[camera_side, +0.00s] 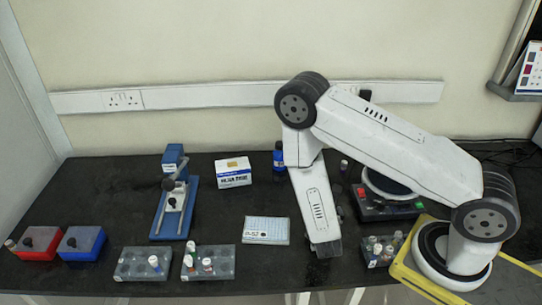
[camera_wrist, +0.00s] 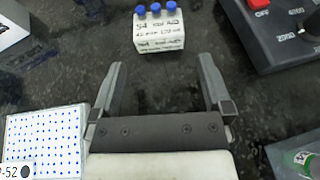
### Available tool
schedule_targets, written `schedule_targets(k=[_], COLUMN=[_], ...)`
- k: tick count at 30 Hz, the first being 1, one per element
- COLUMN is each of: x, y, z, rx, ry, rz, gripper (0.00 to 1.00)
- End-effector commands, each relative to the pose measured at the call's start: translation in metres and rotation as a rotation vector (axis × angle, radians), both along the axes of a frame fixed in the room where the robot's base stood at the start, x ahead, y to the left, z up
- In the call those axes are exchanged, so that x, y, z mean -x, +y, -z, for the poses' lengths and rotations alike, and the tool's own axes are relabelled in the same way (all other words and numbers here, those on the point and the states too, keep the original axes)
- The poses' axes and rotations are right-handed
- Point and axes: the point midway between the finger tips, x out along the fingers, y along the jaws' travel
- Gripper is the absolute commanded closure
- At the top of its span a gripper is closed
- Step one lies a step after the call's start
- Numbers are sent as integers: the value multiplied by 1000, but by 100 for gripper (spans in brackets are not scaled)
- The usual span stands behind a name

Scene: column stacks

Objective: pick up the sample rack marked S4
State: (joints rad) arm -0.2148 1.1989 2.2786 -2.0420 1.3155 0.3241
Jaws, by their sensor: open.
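The sample rack (camera_wrist: 160,38) is a small white block with handwriting that starts with "S4" and a row of blue-capped tubes on top. In the wrist view it stands at the top middle, ahead of my gripper's fingertips and roughly centred between them. My gripper (camera_wrist: 161,65) is open, with nothing between its fingers, and a gap of dark bench shows between it and the rack. In the side view my gripper (camera_side: 326,249) points down low over the bench. I cannot make out the S4 rack there; my arm probably hides it.
A white well plate (camera_wrist: 45,140) lies left of my gripper. A stirrer (camera_wrist: 275,40) with a red button stands to the right. A blue bottle (camera_side: 278,157) and a white box (camera_side: 233,173) stand behind. Grey tube racks (camera_side: 208,268) line the front. Bench around the S4 rack is clear.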

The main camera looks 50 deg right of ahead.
Motion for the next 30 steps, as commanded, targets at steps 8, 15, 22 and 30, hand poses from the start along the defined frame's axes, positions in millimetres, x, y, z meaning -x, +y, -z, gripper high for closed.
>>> schedule_targets(k=[8,15,22,30], x=[-8,-11,-14,-27], y=[-14,-18,-22,-39], z=[7,9,10,19], rx=[1,1,1,0], ry=[0,-1,0,-1], rz=[4,2,4,6], gripper=[0,0,0,0])
